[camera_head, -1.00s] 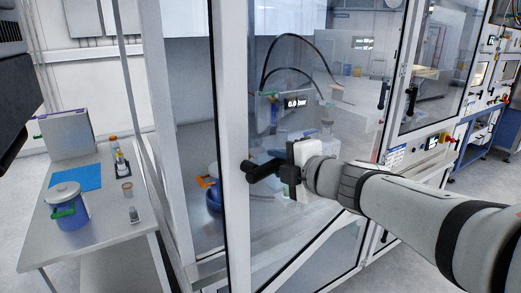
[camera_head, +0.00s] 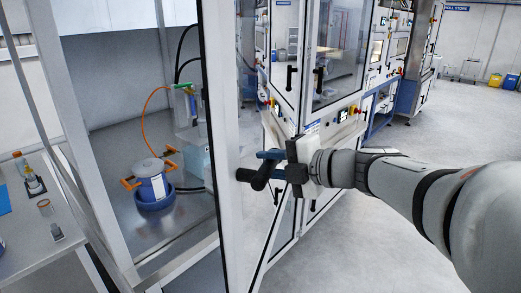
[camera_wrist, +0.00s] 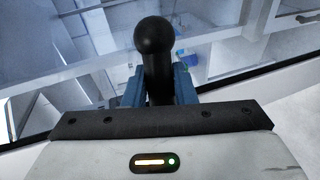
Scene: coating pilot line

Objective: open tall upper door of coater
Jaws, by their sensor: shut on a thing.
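The tall upper door (camera_head: 236,150) of the coater is a glazed panel in a pale frame. In the head view it stands swung out, with the cabinet interior open to its left. Its black bar handle (camera_head: 252,178) sticks out from the frame. My gripper (camera_head: 270,165) is shut on this handle, with blue fingers on either side of it. In the wrist view the round black end of the handle (camera_wrist: 154,38) rises between the blue fingers of my gripper (camera_wrist: 160,85). Part of the door is hidden behind my gripper.
Inside the coater, a blue-and-white pot (camera_head: 152,182) with orange clamps sits in a blue basin, with an orange hose above. A side table (camera_head: 75,235) stands at left. Further cabinets (camera_head: 335,55) stand behind the door. Grey floor (camera_head: 345,255) is clear at lower right.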

